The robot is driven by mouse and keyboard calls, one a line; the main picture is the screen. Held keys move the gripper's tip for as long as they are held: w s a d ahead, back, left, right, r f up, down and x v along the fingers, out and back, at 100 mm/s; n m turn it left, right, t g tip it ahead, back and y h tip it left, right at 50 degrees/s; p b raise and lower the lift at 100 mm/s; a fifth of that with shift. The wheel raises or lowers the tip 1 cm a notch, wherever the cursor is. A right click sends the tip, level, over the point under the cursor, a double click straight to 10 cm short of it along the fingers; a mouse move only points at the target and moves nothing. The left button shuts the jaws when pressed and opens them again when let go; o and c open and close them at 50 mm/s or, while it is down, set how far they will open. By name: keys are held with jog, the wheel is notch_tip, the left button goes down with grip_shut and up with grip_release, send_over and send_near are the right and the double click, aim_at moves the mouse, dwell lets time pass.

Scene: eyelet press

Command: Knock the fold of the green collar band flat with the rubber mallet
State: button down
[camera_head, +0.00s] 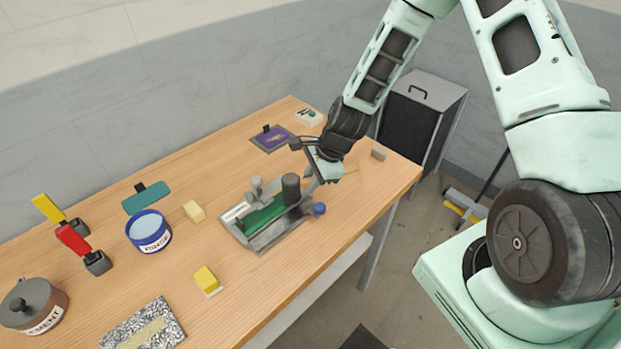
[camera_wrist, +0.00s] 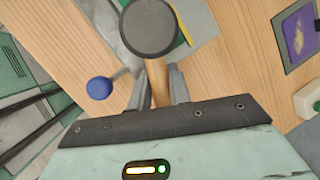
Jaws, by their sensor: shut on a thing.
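My gripper (camera_head: 318,172) is shut on the wooden handle of the rubber mallet. The mallet's dark round head (camera_head: 291,189) shows just left of my gripper, over or beside the right part of the grey press fixture (camera_head: 268,240). I cannot tell whether the head touches anything. The green collar band (camera_head: 263,216) lies in the fixture, partly hidden by its metal parts. In the wrist view the mallet head (camera_wrist: 150,27) is beyond my fingertips (camera_wrist: 158,85), with the handle between them. The fold is too small to make out.
A blue knob (camera_head: 319,209) sits at the fixture's right side. A blue pot (camera_head: 150,233), a cream block (camera_head: 194,211) and a yellow block (camera_head: 206,280) stand to the left. A purple patch (camera_head: 272,136) lies behind. The table's right front edge is clear.

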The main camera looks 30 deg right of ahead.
notch_tip(320, 180, down, 2)
jog(key=shift+b, duration=0.4)
notch_tip(320, 180, up, 8)
jog(key=p, duration=0.6)
jog(key=shift+f, duration=0.25)
